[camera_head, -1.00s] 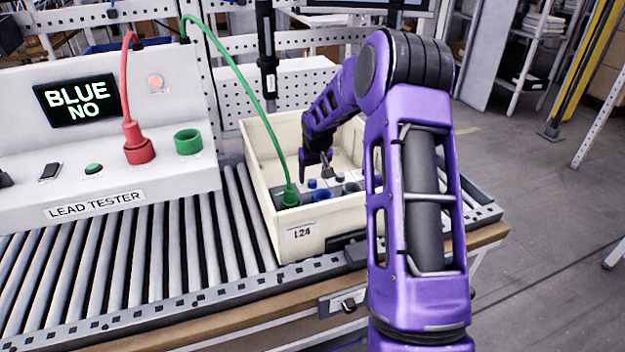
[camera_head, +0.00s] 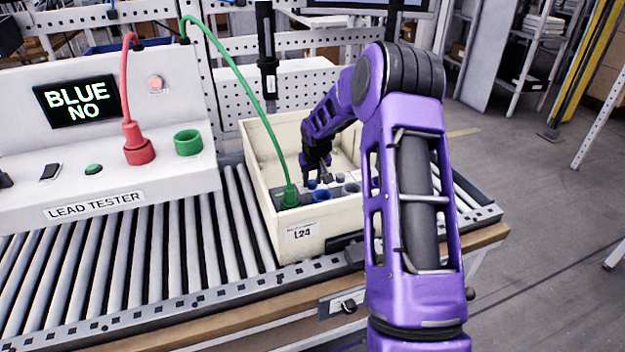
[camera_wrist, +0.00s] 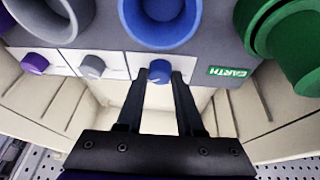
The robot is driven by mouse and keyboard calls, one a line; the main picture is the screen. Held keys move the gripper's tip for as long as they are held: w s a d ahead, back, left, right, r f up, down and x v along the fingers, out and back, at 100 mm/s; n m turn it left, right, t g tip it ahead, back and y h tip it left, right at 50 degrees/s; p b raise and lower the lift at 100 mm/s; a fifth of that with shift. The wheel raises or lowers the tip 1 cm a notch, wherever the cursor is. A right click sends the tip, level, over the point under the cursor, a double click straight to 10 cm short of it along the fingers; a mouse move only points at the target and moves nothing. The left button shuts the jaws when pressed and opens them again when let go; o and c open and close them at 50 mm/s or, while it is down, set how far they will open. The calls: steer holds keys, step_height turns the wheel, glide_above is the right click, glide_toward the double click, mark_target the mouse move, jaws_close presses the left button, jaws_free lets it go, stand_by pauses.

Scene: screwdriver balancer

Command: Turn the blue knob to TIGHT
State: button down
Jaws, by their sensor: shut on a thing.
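The blue knob (camera_wrist: 159,70) sits on the white strip of the grey unit, below a blue socket (camera_wrist: 162,38). A pale pointer mark shows on its face. My gripper (camera_wrist: 159,82) is shut on the blue knob, with one dark finger on each side. In the head view my gripper (camera_head: 318,172) reaches down into the cream bin (camera_head: 268,226), and the blue knob (camera_head: 312,184) shows just below it. The word TIGHT is not readable in either view.
A grey knob (camera_wrist: 92,67) and a purple knob (camera_wrist: 36,63) sit beside the blue one. A green plug (camera_wrist: 290,45) with its cable stands near the EARTH label. The bin walls are close around my gripper. The lead tester (camera_head: 100,130) screen reads BLUE NO.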

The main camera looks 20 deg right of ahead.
steer(key=shift+n+p, duration=0.35)
steer(key=shift+n, duration=0.15)
steer(key=c, duration=0.5)
jaws_free()
steer(key=shift+c, duration=0.2)
steer(key=d+v, duration=0.1)
steer(key=v, duration=1.6)
steer(key=shift+a+r+p, duration=0.2)
steer(key=shift+p, duration=0.2)
